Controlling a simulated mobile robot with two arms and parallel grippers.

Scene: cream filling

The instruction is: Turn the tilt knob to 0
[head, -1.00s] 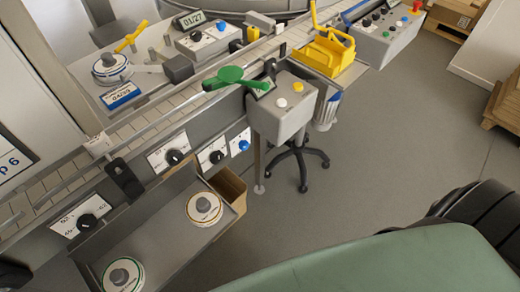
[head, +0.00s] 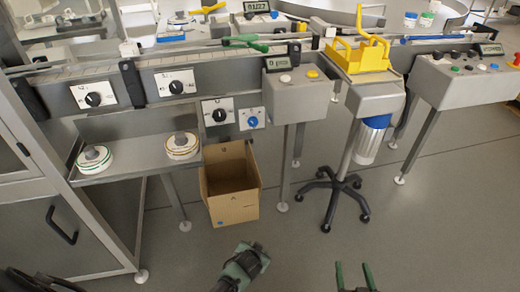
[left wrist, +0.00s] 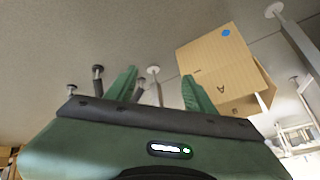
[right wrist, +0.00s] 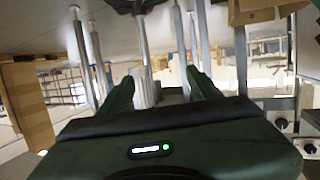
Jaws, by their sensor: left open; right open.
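Several dial knobs sit on white plates on the machine front: a far-left black knob (head: 93,99), an upper black knob (head: 176,87), a lower black knob (head: 219,115) and a blue knob (head: 252,122). Their labels are too small to read, so I cannot tell which is the tilt knob. My right gripper (head: 354,272) is open and empty at the bottom of the head view, well apart from the knobs. My left gripper (head: 256,254) is low beside it; in the left wrist view (left wrist: 158,84) its fingers are apart and empty.
An open cardboard box (head: 232,203) stands on the floor below the knobs. A grey control box (head: 298,101) on a post and a wheeled stand (head: 341,185) are to the right. A shelf (head: 130,158) holds two round reels. The floor in front is clear.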

